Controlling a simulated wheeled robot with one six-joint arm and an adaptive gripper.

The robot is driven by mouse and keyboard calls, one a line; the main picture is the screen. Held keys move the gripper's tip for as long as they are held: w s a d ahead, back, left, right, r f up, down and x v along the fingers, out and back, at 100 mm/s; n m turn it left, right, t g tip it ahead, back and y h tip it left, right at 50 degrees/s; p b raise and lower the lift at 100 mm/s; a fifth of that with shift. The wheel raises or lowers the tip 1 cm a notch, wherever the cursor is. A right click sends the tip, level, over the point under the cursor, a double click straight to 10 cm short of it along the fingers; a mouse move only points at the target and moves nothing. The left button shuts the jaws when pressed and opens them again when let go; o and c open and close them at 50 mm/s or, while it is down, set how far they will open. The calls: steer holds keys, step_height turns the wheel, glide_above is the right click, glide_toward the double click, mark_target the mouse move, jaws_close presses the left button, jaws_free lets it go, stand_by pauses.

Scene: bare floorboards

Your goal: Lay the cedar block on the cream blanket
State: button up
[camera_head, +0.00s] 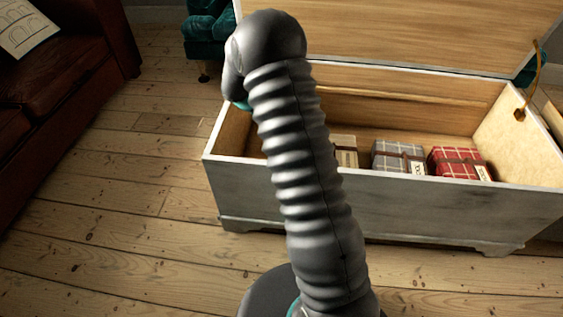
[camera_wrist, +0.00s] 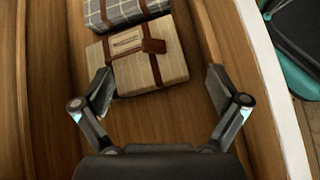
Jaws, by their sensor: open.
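The cream blanket (camera_wrist: 135,72) lies folded in the chest, bound with brown straps. A small brown piece (camera_wrist: 153,46) lies on top of it; I cannot tell whether it is a strap tag or a block. In the head view part of the cream blanket (camera_head: 346,158) shows just right of my arm. My gripper (camera_wrist: 157,88) is open in the wrist view, its fingers spread to either side of the blanket's near end, with nothing held between them. In the head view my arm hides the gripper. I cannot make out the cedar block for certain.
The pale wooden chest (camera_head: 300,200) stands with its lid (camera_head: 420,30) raised. A grey plaid blanket (camera_head: 398,157) and a red plaid blanket (camera_head: 458,162) lie right of the cream one. A dark red sofa (camera_head: 60,75) is at left. Floorboards between are clear.

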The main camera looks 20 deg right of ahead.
steer(key=s+a+r+m+t+y, duration=0.35)
steer(key=s+a+r, duration=0.25)
steer(key=s+r, duration=0.35)
steer(key=s+a+r+m+t+y, duration=0.2)
steer(key=s+a+r+m+t, duration=0.15)
steer(key=s+a+r, duration=0.4)
steer(key=s+a+r+m+t+y, duration=0.1)
steer(key=s+a+r+t+y, duration=0.1)
steer(key=s, duration=0.7)
step_height(320, 180, up, 2)
steer(key=shift+a+t+y, duration=0.35)
steer(key=shift+a+t, duration=0.1)
steer(key=shift+t, duration=0.55)
